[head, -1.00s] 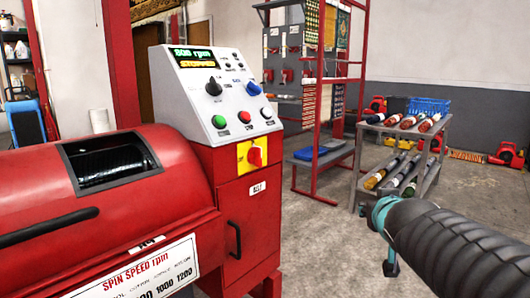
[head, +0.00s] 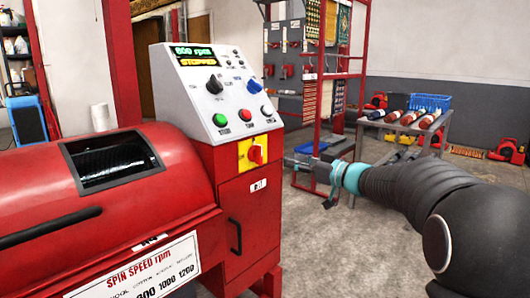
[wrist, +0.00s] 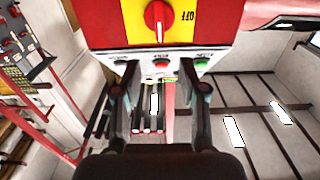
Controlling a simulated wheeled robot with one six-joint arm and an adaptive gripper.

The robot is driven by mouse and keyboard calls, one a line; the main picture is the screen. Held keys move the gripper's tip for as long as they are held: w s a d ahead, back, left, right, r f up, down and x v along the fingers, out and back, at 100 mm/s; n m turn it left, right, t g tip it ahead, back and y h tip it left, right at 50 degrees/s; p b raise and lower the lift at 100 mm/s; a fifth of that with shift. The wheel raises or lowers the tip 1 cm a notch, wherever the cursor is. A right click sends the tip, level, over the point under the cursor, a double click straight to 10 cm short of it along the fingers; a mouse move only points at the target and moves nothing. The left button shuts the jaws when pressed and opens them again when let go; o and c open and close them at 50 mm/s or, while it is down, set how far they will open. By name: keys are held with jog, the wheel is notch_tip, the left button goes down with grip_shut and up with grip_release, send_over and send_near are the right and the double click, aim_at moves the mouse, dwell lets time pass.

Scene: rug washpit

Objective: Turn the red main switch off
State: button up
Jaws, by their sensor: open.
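The red main switch (head: 255,154) is a rotary knob on a yellow plate, on the red front of the spin machine below its button panel. In the wrist view the switch (wrist: 158,20) is at the top centre, with its white mark pointing down the picture and "OFF" printed to its right. My gripper (head: 296,164) is right of the switch in the head view, apart from it and pointing left toward it. In the wrist view my gripper (wrist: 162,78) has its two fingers spread with nothing between them, below the switch in the picture.
The sloped control panel (head: 218,90) above the switch carries knobs, green and red buttons and a display reading "STOPPED". A black door handle (head: 235,236) sits below. A cart (head: 425,130) with rolls stands behind my arm.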

aim_at(262, 151)
jog(key=x, duration=1.2)
jog(key=shift+w+a, duration=0.1)
jog(key=shift+a, duration=0.05)
grip_shut()
